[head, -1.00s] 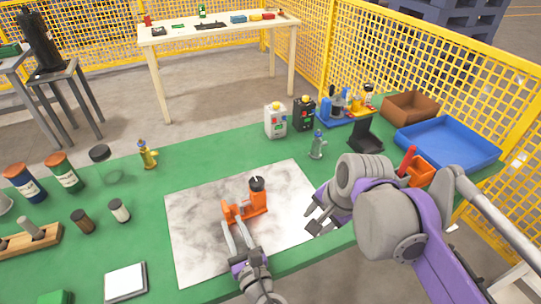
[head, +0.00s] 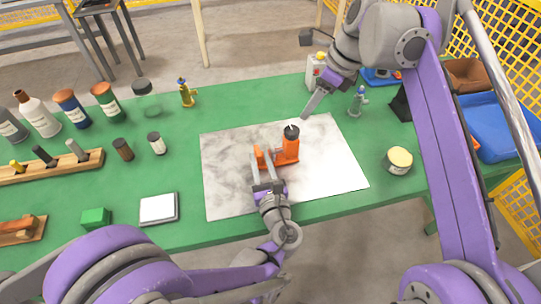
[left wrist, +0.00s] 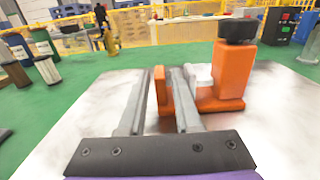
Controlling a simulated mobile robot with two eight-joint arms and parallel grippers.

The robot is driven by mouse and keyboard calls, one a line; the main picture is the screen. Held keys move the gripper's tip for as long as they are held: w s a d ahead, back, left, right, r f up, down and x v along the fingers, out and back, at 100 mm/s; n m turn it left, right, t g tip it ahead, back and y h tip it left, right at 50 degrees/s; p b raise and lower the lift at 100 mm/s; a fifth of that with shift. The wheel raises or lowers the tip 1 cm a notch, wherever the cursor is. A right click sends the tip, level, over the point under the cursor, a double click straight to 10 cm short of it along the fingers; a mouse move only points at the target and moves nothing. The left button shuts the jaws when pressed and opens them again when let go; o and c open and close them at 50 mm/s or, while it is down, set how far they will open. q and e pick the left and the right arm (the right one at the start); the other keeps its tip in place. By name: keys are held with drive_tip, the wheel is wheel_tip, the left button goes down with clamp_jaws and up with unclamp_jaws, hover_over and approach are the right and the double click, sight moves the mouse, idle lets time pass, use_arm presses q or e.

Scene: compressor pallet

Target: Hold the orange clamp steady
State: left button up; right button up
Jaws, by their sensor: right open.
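The orange clamp (head: 287,150), an upright orange body with a black knob on top, stands on the grey-white marbled plate (head: 225,190). My left gripper (head: 264,160) has its two grey fingers on either side of the clamp's thin upright orange jaw. In the left wrist view the clamp's body (left wrist: 233,75) stands right of the fingers, and its jaw (left wrist: 160,88) is between them, with little or no gap. My right gripper (head: 306,113) is open and empty, above the plate's far edge, apart from the clamp. Its fingers show nearly edge-on.
A small grey-blue figure-like fitting (head: 357,102) and a white canister (head: 314,72) are near my right gripper. Bottles, a wooden peg rack (head: 60,168) and a white square pad (head: 159,209) are left. A blue tray (head: 490,125) is at right.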

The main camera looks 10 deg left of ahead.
use_arm(q)
drive_tip(key=x, duration=0.7)
clamp_jaws()
idle(1.3)
